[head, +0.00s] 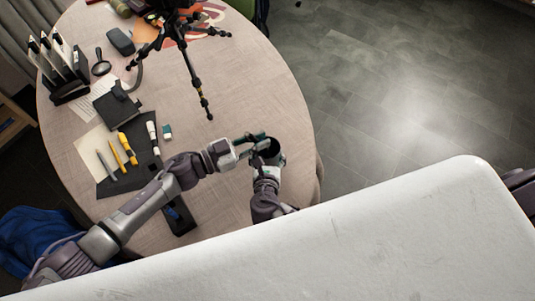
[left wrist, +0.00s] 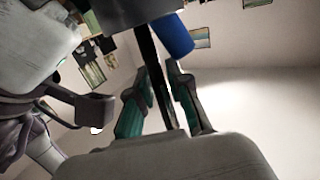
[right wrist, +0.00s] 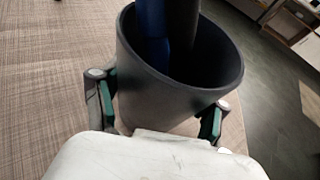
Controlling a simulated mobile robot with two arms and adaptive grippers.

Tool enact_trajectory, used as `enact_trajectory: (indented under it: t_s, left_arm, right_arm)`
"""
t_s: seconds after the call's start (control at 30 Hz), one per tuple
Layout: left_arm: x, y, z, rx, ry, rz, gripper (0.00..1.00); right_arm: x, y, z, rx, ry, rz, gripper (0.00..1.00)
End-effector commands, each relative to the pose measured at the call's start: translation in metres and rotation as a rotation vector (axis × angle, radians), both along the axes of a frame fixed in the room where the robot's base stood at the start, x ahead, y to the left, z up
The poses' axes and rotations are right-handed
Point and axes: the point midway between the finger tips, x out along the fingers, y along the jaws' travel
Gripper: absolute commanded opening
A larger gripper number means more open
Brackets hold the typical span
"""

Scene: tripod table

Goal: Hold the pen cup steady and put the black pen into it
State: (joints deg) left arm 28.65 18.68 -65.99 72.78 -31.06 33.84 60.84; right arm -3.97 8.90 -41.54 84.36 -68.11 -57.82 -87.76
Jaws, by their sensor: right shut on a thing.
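The dark grey pen cup (head: 275,158) is near the table's right edge, tilted in the right wrist view (right wrist: 150,92). My right gripper (right wrist: 160,112) is shut on it, one finger on each side. Inside the cup are the black pen (right wrist: 183,35) and a blue cylindrical item (right wrist: 152,22). The black pen (left wrist: 150,62) also shows in the left wrist view, reaching from the cup down between the fingers of my left gripper (left wrist: 160,75). The left fingers look parted around it. In the head view my left gripper (head: 252,145) is beside the cup's mouth. The pen's lower end is hidden.
A black mat (head: 118,184) with yellow and white markers lies left on the round table (head: 260,75). A black tripod (head: 197,85) stands at the back. A dark tray (head: 180,222) lies under my left arm. The table between tripod and cup is clear.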

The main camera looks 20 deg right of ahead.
Motion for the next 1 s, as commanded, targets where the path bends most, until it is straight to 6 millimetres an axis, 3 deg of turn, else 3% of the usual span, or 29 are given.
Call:
enact_trajectory:
  t_s: [0.03,0.1,0.47,1.0]
  left_arm:
    - [0.0,0.0,0.0,0.0,-0.001,0.0,0.31]
    - [0.0,0.0,0.001,0.0,-0.001,0.0,0.4]
    - [0.0,0.006,0.0,0.001,-0.001,0.001,0.4]
    - [-0.016,0.104,0.004,0.002,0.0,0.002,0.4]
  right_arm:
    - [-0.001,-0.001,-0.001,-0.002,0.002,-0.001,0.31]
    - [-0.001,-0.001,-0.001,-0.002,0.003,-0.001,0.31]
    - [-0.001,-0.001,-0.001,-0.002,0.003,-0.001,0.31]
    - [-0.001,-0.001,-0.001,-0.002,0.003,-0.001,0.31]
